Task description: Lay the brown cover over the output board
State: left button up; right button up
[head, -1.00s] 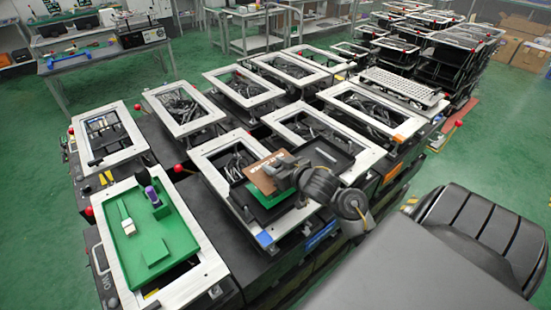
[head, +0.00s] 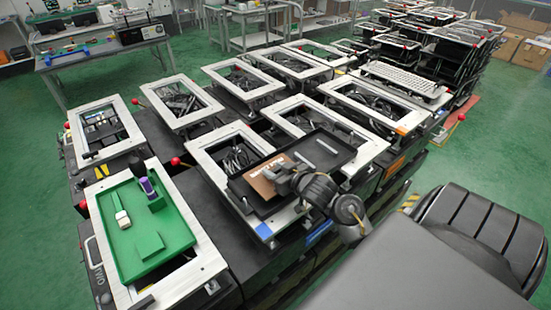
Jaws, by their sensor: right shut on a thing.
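The brown cover (head: 264,183), with pale lettering on it, lies nearly flat over the left part of a black tray (head: 327,148) in the middle frame. My right gripper (head: 287,182) is at the cover's right edge and shut on it. I cannot tell whether the cover touches what is under it. The output board is not clearly visible; whatever lies directly beneath the cover is hidden. My left gripper is not in view.
A green tray (head: 160,247) with a white item and a purple piece sits in the near left frame. Several metal frames stand around the middle one. Red knobs (head: 176,161) stick up between them. A keyboard (head: 403,79) lies at the back right.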

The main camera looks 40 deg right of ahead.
jog(key=o, duration=1.1)
jog(key=shift+s, duration=0.1)
jog(key=v, duration=1)
jog(key=shift+s+r, duration=0.15)
jog(key=shift+s, duration=0.15)
